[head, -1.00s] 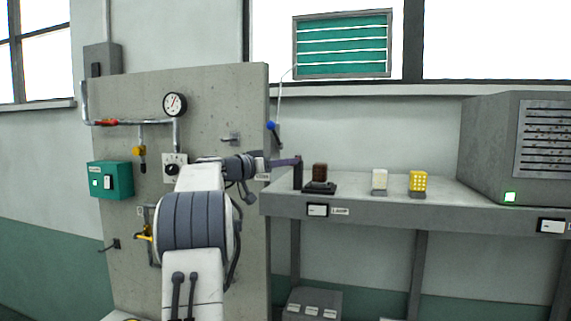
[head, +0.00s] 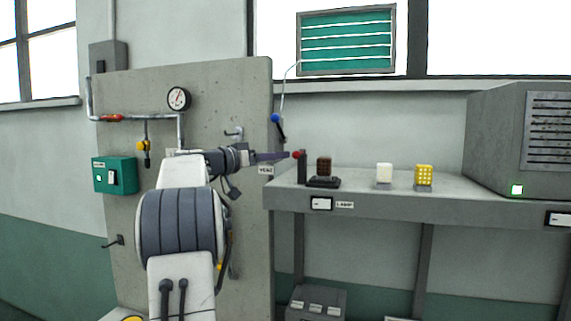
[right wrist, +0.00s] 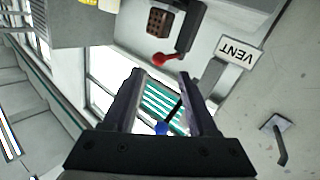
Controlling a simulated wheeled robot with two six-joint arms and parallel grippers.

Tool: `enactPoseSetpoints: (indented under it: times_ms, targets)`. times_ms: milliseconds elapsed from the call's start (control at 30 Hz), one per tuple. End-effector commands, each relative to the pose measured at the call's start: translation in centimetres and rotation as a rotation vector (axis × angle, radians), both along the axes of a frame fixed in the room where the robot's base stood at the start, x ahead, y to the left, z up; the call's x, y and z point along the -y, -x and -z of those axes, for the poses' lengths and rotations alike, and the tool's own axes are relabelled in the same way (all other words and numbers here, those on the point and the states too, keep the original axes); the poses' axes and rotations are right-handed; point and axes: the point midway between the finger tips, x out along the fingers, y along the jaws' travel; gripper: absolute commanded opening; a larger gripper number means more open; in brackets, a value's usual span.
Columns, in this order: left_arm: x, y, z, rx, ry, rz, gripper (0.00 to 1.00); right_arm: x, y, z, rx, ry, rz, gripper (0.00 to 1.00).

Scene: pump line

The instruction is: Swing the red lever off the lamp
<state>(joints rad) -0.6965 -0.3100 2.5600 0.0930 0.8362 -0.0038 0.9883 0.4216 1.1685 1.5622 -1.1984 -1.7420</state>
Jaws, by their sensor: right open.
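The red lever's red knob (head: 296,154) sits at the top of a dark upright arm, on the left side of the lamp base on the bench. The lamp (head: 323,167) is a dark brown block on a black base and looks unlit. In the right wrist view the red knob (right wrist: 160,59) lies just beyond my fingertips, with the brown lamp (right wrist: 158,20) above it. My right gripper (head: 286,156) is open and empty, its tips just left of the knob; in the wrist view its fingers (right wrist: 168,88) are spread apart. My left gripper is not in view.
A blue-knobbed lever (head: 277,121) is on the panel edge near the VENT label (head: 265,170), close above my right gripper. A white lamp (head: 384,175) and a yellow lamp (head: 424,177) stand further right on the bench (head: 450,195). A grey cabinet (head: 500,140) stands at the right.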

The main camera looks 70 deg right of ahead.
Motion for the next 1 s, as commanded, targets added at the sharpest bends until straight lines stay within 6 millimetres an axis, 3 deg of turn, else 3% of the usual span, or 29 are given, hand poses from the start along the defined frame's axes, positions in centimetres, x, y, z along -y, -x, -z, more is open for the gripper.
enactPoseSetpoints:
  times_ms: [100,300,1000]
  targets:
    - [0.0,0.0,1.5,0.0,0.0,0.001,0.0,-1.9,-1.5,0.4,0.001,0.002,-0.003,0.59]
    - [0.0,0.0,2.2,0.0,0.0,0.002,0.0,-3.8,-2.8,0.1,0.001,0.002,-0.001,0.59]
    - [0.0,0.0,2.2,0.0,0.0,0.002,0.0,-4.2,-3.1,0.0,0.0,0.002,-0.005,0.59]
